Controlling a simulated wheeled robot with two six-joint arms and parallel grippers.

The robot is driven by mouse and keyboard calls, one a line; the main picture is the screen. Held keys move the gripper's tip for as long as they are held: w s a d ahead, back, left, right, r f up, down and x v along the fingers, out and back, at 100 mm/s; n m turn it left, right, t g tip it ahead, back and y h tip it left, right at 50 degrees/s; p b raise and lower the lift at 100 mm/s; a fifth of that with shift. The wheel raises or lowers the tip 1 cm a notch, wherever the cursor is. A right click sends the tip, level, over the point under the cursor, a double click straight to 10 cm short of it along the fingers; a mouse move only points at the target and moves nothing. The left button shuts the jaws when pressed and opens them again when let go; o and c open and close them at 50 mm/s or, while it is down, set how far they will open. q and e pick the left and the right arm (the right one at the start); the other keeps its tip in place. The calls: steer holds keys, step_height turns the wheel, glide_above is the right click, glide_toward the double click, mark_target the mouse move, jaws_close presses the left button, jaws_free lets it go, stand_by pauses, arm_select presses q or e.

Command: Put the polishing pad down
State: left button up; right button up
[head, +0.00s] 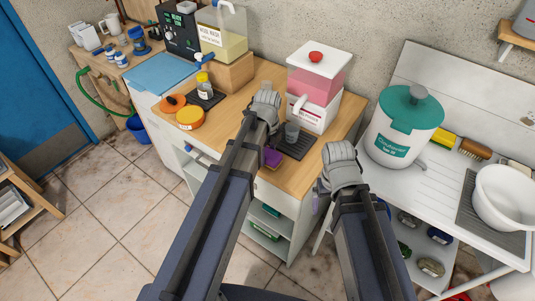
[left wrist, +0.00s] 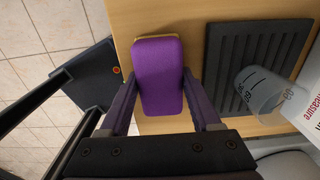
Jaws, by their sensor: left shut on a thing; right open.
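The polishing pad is a purple rounded block with a pale edge. It shows in the left wrist view (left wrist: 158,75) between the two fingers of my left gripper (left wrist: 161,78), which is shut on it. In the head view the purple pad (head: 272,157) shows near the front edge of the wooden counter (head: 335,122), left of a black ribbed mat (head: 302,148). I cannot tell whether it touches the counter. My right gripper (head: 319,197) is open, in front of the counter's right end; its fingers are mostly hidden by the wrist.
A clear cup (head: 292,133) stands on the mat, beside a pink-liquid dispenser (head: 315,85). A white tub with a green lid (head: 404,125) stands on the right bench.

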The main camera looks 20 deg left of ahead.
mark_target(268, 152)
arm_select(q)
steer(key=o, duration=1.5)
steer(key=shift+f, duration=0.1)
steer(key=shift+c, duration=0.2)
step_height(268, 152, up, 12)
steer(key=p, duration=1.2)
steer(key=shift+r, duration=0.2)
steer(key=shift+f, duration=0.1)
step_height(268, 152, down, 12)
steer(key=b, duration=1.1)
steer(key=shift+b, duration=0.4)
